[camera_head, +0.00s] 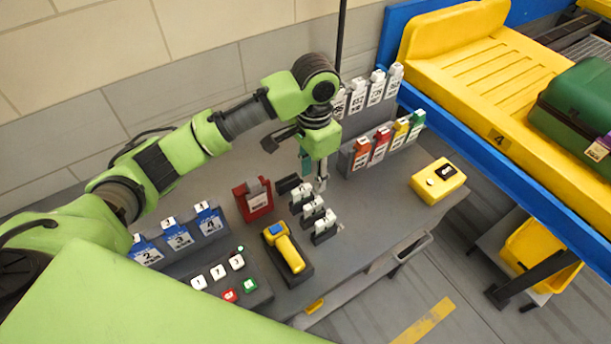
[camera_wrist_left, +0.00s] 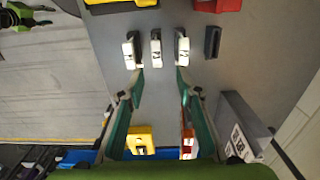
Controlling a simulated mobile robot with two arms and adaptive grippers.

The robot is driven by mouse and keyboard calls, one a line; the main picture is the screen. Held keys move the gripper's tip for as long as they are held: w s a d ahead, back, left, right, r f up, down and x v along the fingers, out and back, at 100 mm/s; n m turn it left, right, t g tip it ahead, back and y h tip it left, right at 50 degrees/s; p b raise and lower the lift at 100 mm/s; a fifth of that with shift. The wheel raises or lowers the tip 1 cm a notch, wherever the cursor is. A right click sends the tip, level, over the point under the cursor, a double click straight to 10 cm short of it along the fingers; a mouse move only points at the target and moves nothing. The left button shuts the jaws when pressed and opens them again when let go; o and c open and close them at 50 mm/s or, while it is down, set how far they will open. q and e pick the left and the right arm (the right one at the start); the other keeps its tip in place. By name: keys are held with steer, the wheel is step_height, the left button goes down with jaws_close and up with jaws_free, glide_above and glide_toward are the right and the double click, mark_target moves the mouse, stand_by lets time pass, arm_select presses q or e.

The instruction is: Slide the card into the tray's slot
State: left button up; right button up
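A yellow tray (camera_head: 470,65) marked 4 lies on the blue-framed conveyor at the right; I cannot make out a slot in it. Blue cards (camera_head: 180,238) numbered 2, 3 and 4 stand in a rack at the left. Red, yellow and green cards (camera_head: 381,140) stand in another rack, with white cards (camera_head: 376,88) behind. I cannot tell which card is meant. My left gripper (camera_head: 314,178) is open above the bench, near small white pieces (camera_head: 313,211) in black stands. The wrist view shows its teal fingers (camera_wrist_left: 155,80) apart and nothing between them.
A green suitcase (camera_head: 575,110) lies on the tray. The bench (camera_head: 370,215) also holds an empty black stand (camera_wrist_left: 212,42), a red holder (camera_head: 254,201), a yellow scanner (camera_head: 285,247), a keypad (camera_head: 230,279) and a yellow button box (camera_head: 438,182). The bench's right middle is clear.

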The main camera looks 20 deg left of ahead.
arm_select(q)
steer(key=p, duration=0.1)
glide_above(313, 203)
steer(key=f, duration=0.5)
steer(key=shift+s+d+f, duration=0.2)
step_height(313, 203, down, 4)
steer(key=shift+w+a+r+p, duration=0.15)
steer(key=shift+r+p, duration=0.1)
steer(key=shift+p, duration=0.25)
step_height(313, 203, down, 3)
steer(key=shift+f, duration=0.15)
steer(key=shift+f+p, duration=0.3)
steer(key=shift+f, duration=0.15)
arm_select(e)
steer(key=d+r, duration=0.1)
steer(key=s+d+r, duration=0.1)
steer(key=shift+s+r, duration=0.2)
steer(key=shift+r, duration=0.15)
arm_select(q)
jaws_close()
arm_select(e)
steer(key=shift+s+d, duration=0.2)
steer(key=shift+d, duration=0.1)
arm_select(q)
steer(key=shift+r, duration=0.2)
arm_select(e)
steer(key=shift+r, duration=0.15)
